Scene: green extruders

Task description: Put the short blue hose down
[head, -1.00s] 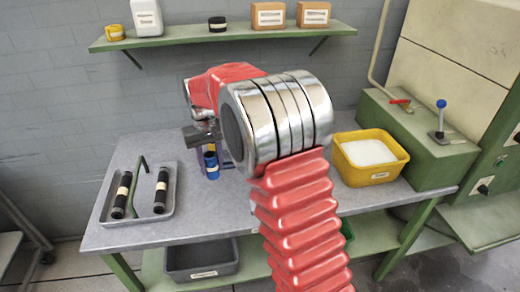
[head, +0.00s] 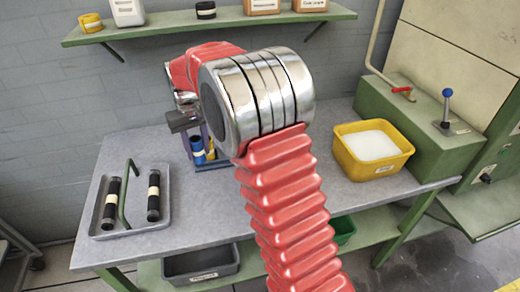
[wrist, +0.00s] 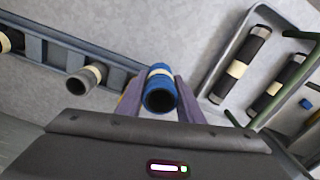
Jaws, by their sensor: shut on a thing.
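The short blue hose (wrist: 160,80), with a cream band, is gripped between the purple fingers of my gripper (wrist: 153,97) in the wrist view, its open end facing the camera. In the head view the blue hose (head: 197,151) hangs upright below my wrist, over the back of the grey bench (head: 245,205). My arm hides part of the area around it. Whether the hose's lower end touches anything cannot be told.
A grey tray (head: 93,222) with two black hoses and a green handle stands at the bench's left. A blue-grey rack (wrist: 60,48) with a grey hose (wrist: 84,79) is left of my gripper in the wrist view. A yellow bin (head: 348,161) stands at the right.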

